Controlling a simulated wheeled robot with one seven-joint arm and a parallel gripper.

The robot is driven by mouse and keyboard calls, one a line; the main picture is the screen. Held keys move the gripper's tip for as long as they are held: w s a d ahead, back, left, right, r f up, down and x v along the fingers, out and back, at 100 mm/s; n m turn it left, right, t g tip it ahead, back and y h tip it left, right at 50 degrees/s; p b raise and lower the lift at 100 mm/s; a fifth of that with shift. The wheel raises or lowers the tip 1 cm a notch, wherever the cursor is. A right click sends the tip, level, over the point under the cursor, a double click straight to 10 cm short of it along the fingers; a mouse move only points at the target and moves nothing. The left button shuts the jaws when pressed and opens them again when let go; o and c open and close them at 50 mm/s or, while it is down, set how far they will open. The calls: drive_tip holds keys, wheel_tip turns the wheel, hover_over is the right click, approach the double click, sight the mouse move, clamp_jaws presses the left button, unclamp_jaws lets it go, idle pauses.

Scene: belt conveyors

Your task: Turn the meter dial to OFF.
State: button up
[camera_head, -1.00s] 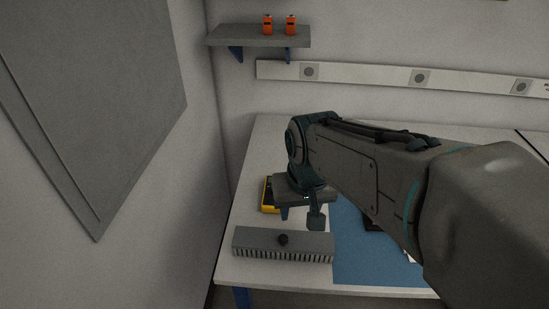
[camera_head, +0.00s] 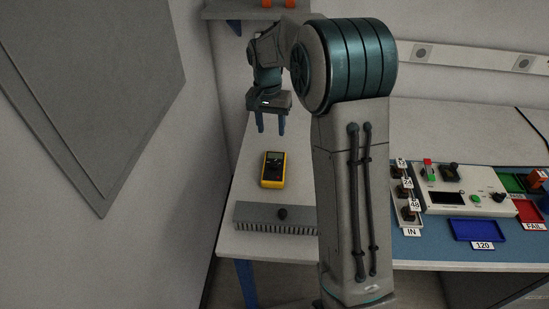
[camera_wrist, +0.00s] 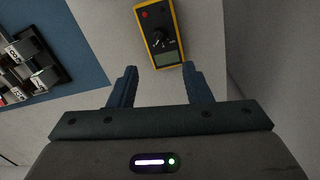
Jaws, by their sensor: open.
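The yellow and black meter (camera_head: 273,170) lies on the left part of the white table, behind the grey comb-like block. In the wrist view the meter (camera_wrist: 159,35) is at the top, with its round dial (camera_wrist: 158,40), a screen and a red spot visible. The dial's setting is too small to read. My gripper (camera_head: 271,130) is open and empty, pointing down above the table, behind the meter in the head view. In the wrist view my gripper's fingers (camera_wrist: 160,74) are spread, and the meter shows beyond and between their tips, apart from them.
A grey block with a comb edge and black knob (camera_head: 262,216) lies in front of the meter. A test panel (camera_head: 466,202), a blue tray (camera_head: 474,230) and labelled parts stand on the blue mat at right. A shelf (camera_head: 225,10) hangs at the back.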

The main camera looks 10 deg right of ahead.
sight(274, 161)
drive_tip(key=f, duration=1.3)
drive_tip(key=shift+s+d+p, duration=0.25)
drive_tip(key=shift+d+p, duration=0.05)
drive_tip(key=shift+p, duration=0.1)
